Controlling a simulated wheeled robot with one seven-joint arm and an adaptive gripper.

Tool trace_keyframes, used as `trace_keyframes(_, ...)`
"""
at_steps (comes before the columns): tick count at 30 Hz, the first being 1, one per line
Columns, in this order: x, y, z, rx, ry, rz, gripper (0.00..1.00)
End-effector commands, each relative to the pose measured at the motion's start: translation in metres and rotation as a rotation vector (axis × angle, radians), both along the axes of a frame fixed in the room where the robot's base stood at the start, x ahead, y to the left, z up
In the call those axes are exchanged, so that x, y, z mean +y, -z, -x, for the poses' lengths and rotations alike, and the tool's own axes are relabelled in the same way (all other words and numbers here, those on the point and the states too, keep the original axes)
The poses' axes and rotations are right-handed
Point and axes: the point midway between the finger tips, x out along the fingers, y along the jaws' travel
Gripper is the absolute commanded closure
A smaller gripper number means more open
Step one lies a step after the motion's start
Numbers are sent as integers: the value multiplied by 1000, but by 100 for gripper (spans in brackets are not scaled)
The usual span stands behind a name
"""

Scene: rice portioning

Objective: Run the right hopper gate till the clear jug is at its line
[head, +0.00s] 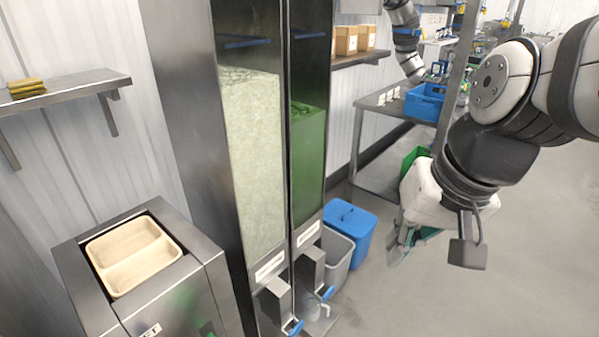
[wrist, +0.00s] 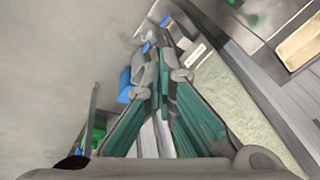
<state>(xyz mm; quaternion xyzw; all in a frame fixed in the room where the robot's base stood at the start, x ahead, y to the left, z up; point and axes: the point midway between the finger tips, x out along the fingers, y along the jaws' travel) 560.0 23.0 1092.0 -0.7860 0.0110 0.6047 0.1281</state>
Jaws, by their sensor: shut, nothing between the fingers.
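The right hopper (head: 308,150) is a tall steel-framed bin with a clear front, filled with green material to about mid height. Its gate spout (head: 312,264) has a blue lever (head: 327,293) low on the front. A clear jug (head: 311,307) seems to stand under this spout, partly hidden; its line and fill cannot be made out. My gripper (head: 402,246) is right of the hoppers, apart from the lever, its fingers pointing down and left. In the wrist view the gripper (wrist: 159,62) is shut and empty, with blue levers (wrist: 147,47) beyond its tips.
The left hopper (head: 252,160) holds pale rice and has its own blue lever (head: 294,327). A grey bin (head: 338,262) and a blue lidded bin (head: 350,222) stand right of the hoppers. A two-part tray (head: 133,257) sits in a steel stand at left. Floor at right is clear.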

Motion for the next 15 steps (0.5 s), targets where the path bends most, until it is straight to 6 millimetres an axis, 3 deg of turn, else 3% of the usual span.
trace_keyframes(1, 2, 18, -17, 23, 32, -32, 100)
trace_keyframes(15, 3, 135, -145, 150, 366, -340, 100)
